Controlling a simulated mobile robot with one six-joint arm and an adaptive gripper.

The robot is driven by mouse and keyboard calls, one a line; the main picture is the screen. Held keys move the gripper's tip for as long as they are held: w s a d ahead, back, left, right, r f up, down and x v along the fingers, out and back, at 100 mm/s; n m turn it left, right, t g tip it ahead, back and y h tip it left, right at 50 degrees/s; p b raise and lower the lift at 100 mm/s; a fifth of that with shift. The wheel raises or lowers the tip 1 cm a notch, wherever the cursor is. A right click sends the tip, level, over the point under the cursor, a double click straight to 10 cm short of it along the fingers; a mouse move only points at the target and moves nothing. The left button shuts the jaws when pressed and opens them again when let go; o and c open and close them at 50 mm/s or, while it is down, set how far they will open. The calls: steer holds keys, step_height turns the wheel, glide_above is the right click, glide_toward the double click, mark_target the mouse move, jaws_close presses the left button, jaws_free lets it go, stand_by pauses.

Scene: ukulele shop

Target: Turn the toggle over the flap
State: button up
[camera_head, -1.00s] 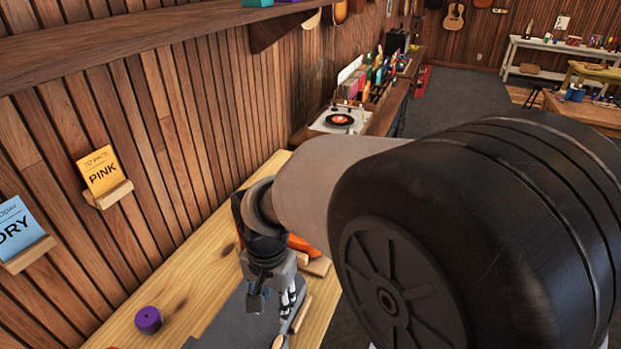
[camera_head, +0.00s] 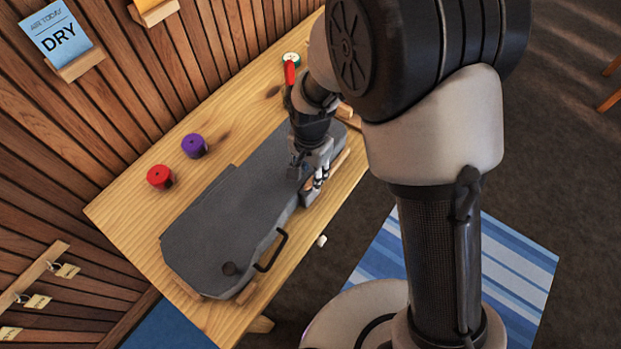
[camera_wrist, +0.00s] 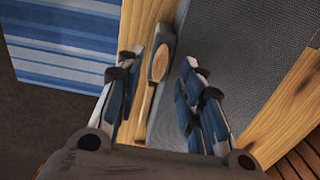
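A grey case (camera_head: 225,215) lies on a wooden bench. Its narrow end runs under my gripper (camera_head: 311,182). In the wrist view, a dark grey flap (camera_wrist: 168,34) lies at the case's edge. A pale wooden piece with an oval end (camera_wrist: 160,63) and a thin stem, apparently the toggle, lies on or against it, roughly along the edge. My gripper's fingers (camera_wrist: 160,75) are open on either side of the wooden piece, with visible gaps. Whether they touch anything below is unclear. In the head view, my gripper partly hides this spot.
A red spool (camera_head: 159,177) and a purple spool (camera_head: 194,146) stand on the bench near the slatted wall. A black handle (camera_head: 272,251) sticks out from the case's side. A small white object (camera_head: 321,240) is near the bench's front edge. A blue striped rug (camera_head: 510,270) lies on the floor.

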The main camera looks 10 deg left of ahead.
mark_target(310, 183)
steer(key=shift+f, duration=1.25)
steer(key=shift+c, duration=0.4)
jaws_close()
